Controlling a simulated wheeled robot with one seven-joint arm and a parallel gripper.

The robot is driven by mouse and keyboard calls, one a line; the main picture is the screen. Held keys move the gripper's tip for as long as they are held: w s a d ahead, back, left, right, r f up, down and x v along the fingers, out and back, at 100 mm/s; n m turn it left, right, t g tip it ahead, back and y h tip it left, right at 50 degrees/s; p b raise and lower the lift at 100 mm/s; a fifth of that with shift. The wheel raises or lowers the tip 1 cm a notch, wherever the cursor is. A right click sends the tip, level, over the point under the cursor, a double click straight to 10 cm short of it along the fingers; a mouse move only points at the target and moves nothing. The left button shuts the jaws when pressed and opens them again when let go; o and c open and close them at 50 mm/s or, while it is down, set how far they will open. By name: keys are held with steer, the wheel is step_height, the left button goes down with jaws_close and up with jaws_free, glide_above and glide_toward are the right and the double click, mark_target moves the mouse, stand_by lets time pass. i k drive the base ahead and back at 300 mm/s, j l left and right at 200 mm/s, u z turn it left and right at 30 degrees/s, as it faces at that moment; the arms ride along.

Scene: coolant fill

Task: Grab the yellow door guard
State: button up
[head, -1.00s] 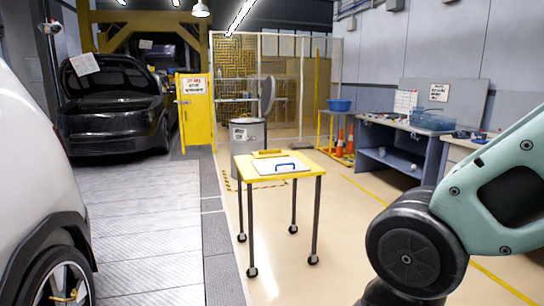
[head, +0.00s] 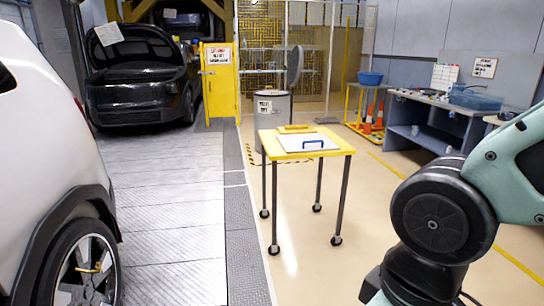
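A small flat yellow piece (head: 295,129) lies at the back of the yellow-topped cart (head: 339,150). It may be the yellow door guard, but it is too small to tell for certain. A white board or sheet (head: 304,143) with a dark blue handle (head: 313,144) lies in front of it on the same top. Part of my arm shows at the right edge. My gripper is out of view, so its opening and what it holds are hidden.
A white car (head: 48,120) stands close at left. A dark car (head: 140,75) with its hood up is farther back, beside a yellow cabinet (head: 219,85). A grey bin (head: 272,110) stands behind the cart. A workbench (head: 425,125) is at right.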

mark_target(304, 128)
steer(key=i, duration=1.9)
steer(key=i+u, duration=0.1)
steer(key=i, duration=0.6)
steer(key=i+l+u, duration=0.1)
steer(key=i, duration=0.55)
steer(key=i+l+u, duration=0.1)
steer(key=i, duration=0.6)
steer(key=l, duration=0.1)
